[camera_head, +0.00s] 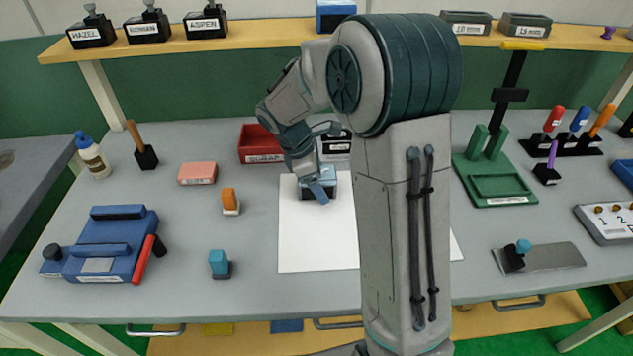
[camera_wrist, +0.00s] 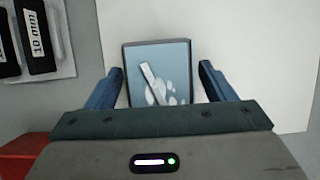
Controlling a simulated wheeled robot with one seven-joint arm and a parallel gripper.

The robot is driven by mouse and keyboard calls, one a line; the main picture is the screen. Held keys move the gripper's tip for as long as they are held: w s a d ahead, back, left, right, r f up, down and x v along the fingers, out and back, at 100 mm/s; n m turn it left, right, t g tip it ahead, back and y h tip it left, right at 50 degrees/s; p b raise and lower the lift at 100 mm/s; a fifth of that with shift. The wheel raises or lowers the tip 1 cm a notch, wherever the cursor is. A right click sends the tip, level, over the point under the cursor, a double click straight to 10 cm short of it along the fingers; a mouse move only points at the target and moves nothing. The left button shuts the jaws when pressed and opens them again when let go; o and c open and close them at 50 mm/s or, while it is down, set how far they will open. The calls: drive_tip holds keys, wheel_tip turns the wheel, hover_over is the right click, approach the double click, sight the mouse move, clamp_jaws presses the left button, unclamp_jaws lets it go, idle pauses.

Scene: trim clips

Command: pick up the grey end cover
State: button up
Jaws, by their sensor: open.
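A dark-rimmed box with a pale blue inside (camera_wrist: 180,62) lies on the white sheet. In it are a light grey elongated piece (camera_wrist: 153,82), which looks like the grey end cover, and several small whitish pieces close against it. The grey piece lies tilted between my fingers in the wrist view, touching neither. My gripper (camera_wrist: 160,68) is open, its blue fingers on either side of the box. In the head view, my gripper (camera_head: 318,188) is low over the box, and the arm hides part of it; the grey piece cannot be made out there.
The white sheet (camera_head: 305,240) is bare in front of the box. A red scrap bin (camera_head: 262,157) stands behind, to the left. An orange-topped block (camera_head: 230,200) and a blue-topped block (camera_head: 219,263) stand left. A green fixture (camera_head: 495,185) stands right.

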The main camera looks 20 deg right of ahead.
drive_tip(key=c, duration=1.1)
